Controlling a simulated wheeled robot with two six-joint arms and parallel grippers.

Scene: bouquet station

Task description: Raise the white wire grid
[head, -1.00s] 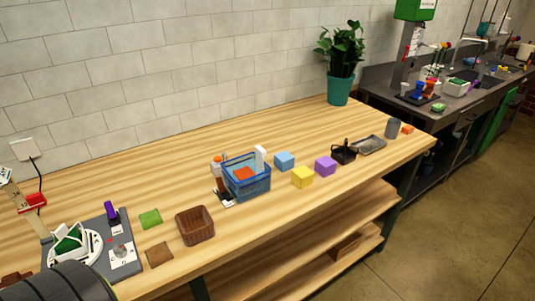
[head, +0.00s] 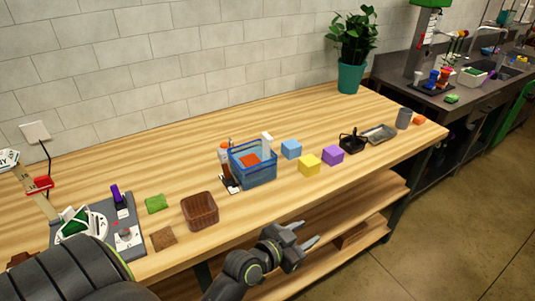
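I cannot make out a white wire grid anywhere in the head view. My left gripper (head: 309,232) is in front of the table's front edge, at the lower middle of the picture. Its two fingers are apart, with nothing seen between them. The wooden table (head: 110,170) lies behind it. The nearest things on the table are a brown basket (head: 200,212) to its left and a blue basket (head: 254,175) farther back, with orange inside and a white upright piece at its rim. My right gripper is not in view.
A grey board (head: 97,235) with a white and green item stands at the left. A black caddy (head: 352,144), grey tray (head: 380,133) and potted plant (head: 351,77) are farther right.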

